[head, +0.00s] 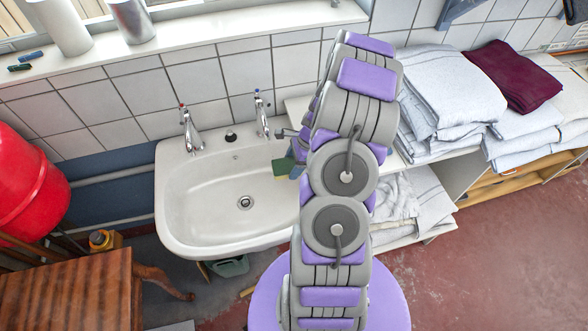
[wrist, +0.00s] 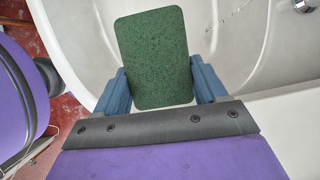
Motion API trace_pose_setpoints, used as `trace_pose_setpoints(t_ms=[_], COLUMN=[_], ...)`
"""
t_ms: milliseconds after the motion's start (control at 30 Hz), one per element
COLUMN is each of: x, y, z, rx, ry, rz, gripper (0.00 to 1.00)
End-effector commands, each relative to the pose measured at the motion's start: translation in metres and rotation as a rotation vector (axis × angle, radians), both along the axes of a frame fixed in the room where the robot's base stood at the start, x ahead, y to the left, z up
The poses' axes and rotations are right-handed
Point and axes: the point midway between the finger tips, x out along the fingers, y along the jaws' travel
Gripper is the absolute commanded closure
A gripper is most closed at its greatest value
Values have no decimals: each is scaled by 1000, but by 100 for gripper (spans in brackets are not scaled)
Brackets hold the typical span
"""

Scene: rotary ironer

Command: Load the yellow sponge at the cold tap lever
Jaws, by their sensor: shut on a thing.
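My gripper (wrist: 158,72) is shut on a sponge (wrist: 153,50); only its dark green scouring face shows, and no yellow is visible. Blue fingers grip it at its two sides. In the head view the green sponge (head: 283,167) is over the right rim of the white sink (head: 185,215), held by my gripper (head: 290,160), which my arm partly hides. The cold tap (head: 262,115), with a blue mark on top, stands at the sink's back right, a little behind the sponge and apart from it.
A red-marked tap (head: 190,130) stands at the sink's back left, with a black plug (head: 231,136) between the taps. Folded towels (head: 450,85) lie on the shelf at right. A red container (head: 30,190) and wooden table (head: 75,285) are at left. The basin is empty.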

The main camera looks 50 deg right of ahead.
Motion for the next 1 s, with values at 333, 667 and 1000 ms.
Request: trace_pose_setpoints(t_ms=[333,667,1000], x=[27,53,78], y=[-12,-29,-41], z=[-7,-13,-15], rx=[-5,-4,-1], ry=[0,-2,-1], rz=[1,0,1], gripper=[53,53,52])
